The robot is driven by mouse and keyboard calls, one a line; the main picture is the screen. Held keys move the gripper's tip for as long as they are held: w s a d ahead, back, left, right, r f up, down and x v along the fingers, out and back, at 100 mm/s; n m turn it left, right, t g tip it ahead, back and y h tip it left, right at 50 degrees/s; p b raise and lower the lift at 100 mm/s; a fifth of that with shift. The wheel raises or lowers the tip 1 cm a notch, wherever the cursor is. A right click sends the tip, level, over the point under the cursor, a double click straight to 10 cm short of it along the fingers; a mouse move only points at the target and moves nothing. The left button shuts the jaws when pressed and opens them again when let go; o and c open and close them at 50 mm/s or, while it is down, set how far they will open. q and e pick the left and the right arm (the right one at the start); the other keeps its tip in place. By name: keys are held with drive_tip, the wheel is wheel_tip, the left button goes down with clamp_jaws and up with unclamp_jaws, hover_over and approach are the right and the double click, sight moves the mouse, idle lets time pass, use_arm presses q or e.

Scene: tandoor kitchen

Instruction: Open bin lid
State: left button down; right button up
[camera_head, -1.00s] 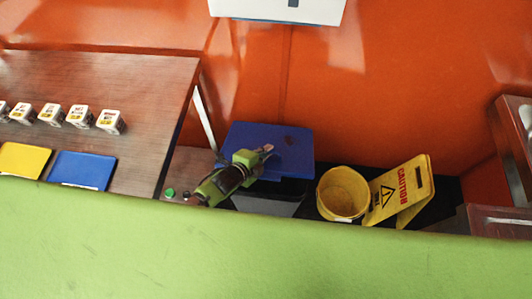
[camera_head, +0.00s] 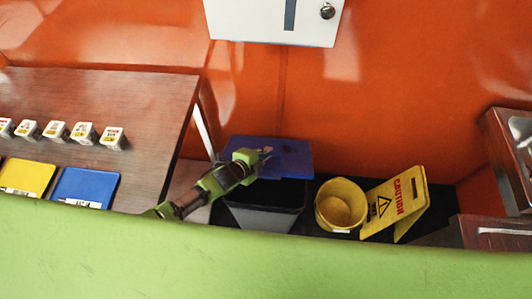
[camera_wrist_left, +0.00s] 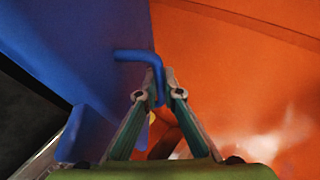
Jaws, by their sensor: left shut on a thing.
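The bin (camera_head: 268,222) is a dark container with a blue lid (camera_head: 296,160) at the back, by the orange wall. The lid is raised and tilted toward the wall, and the dark opening shows in front of it. My left gripper (camera_head: 266,153) is at the lid. In the left wrist view, my left gripper (camera_wrist_left: 161,90) is shut on the blue lid handle (camera_wrist_left: 140,55), a thin bent bar on the lid (camera_wrist_left: 75,45). The dark bin inside shows at the left there. My right gripper is not in view.
A yellow bucket (camera_head: 340,206) and a yellow caution sign (camera_head: 397,203) stand right of the bin. A wooden table (camera_head: 100,95) with several small containers and blue and yellow boards is at the left. A white cabinet (camera_head: 260,20) hangs on the wall above.

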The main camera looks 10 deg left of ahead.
use_arm(q)
drive_tip(key=c, duration=2.2)
unclamp_jaws()
drive_tip(key=shift+o, duration=0.2)
drive_tip(key=v, duration=1.2)
drive_tip(key=shift+w+r, duration=0.1)
